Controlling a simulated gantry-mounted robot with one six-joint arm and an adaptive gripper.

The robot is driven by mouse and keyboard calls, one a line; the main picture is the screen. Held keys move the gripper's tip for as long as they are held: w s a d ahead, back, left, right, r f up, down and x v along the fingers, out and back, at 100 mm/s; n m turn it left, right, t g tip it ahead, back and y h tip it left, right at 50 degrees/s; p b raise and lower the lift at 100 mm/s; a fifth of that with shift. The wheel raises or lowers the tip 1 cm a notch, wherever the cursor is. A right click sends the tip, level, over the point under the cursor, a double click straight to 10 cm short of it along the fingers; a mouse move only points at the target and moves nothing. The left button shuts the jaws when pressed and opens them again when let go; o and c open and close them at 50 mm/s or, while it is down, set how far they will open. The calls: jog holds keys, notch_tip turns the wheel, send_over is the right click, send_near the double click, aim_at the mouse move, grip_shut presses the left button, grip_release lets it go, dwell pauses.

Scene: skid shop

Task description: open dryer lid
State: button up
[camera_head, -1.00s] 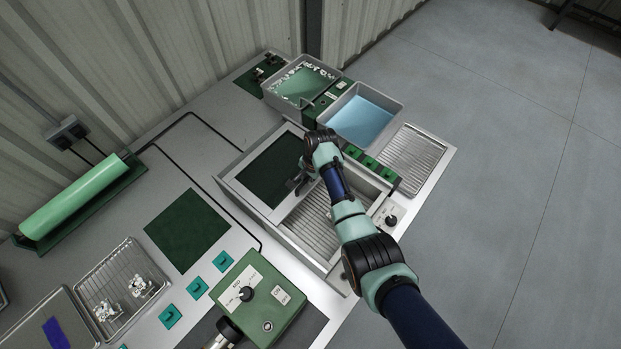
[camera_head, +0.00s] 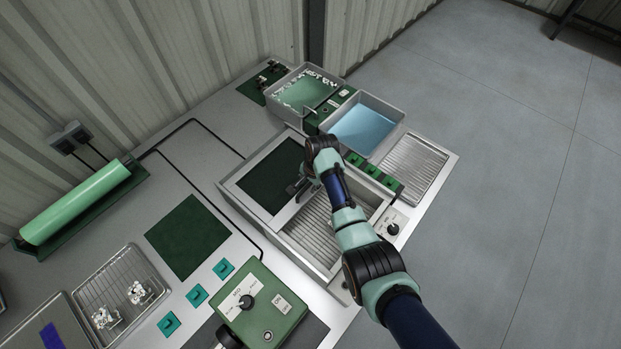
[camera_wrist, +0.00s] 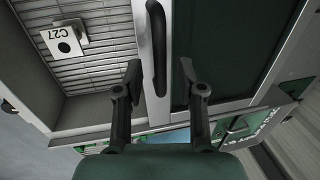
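The dryer (camera_head: 318,262) is a grey metal box with a slatted floor. Its lid (camera_head: 246,196), a metal frame with a dark green pane, covers the left part, and the right part is uncovered. The black bar handle (camera_wrist: 158,45) stands along the lid's edge in the wrist view. My gripper (camera_head: 297,190) is at that edge. In the wrist view, my gripper's fingers (camera_wrist: 160,72) stand apart on either side of the handle, with gaps showing. Part of the dryer opening is hidden behind my arm in the head view.
A part with a C27 tag (camera_wrist: 62,42) lies on the dryer's slats. A blue bath (camera_head: 362,128) and a green bath (camera_head: 300,92) stand behind. A wire tray (camera_head: 418,168) is at right, and a green control box (camera_head: 262,302) is in front.

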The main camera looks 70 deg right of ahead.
notch_tip(320, 180, up, 11)
jog(key=s, duration=0.2)
jog(key=shift+a, duration=0.3)
jog(key=shift+r, duration=0.1)
jog(key=w+a+r+n+t+h, duration=0.1)
jog(key=w+a+r+n+t, duration=0.1)
jog(key=w+a+n, duration=0.35)
jog(key=w+a+r+n+t, duration=0.1)
jog(key=w+a+r+n, duration=0.1)
jog(key=a, duration=0.7)
jog(key=w+a+r+n+t+h, duration=0.1)
jog(key=w+a+r+n+t, duration=0.2)
jog(key=a, duration=0.4)
jog(key=a+r+n+t, duration=0.1)
jog(key=a+r+n, duration=0.15)
jog(key=a, duration=0.35)
jog(key=a+r+n+t, duration=0.1)
jog(key=a+r+n, duration=0.15)
jog(key=a, duration=0.35)
jog(key=s+a+r+n+t+y, duration=0.25)
jog(key=s+a+r+n, duration=0.2)
jog(key=a, duration=0.45)
notch_tip(320, 180, up, 20)
jog(key=n+p, duration=0.1)
jog(key=p, duration=1.7)
jog(key=shift+d, duration=0.15)
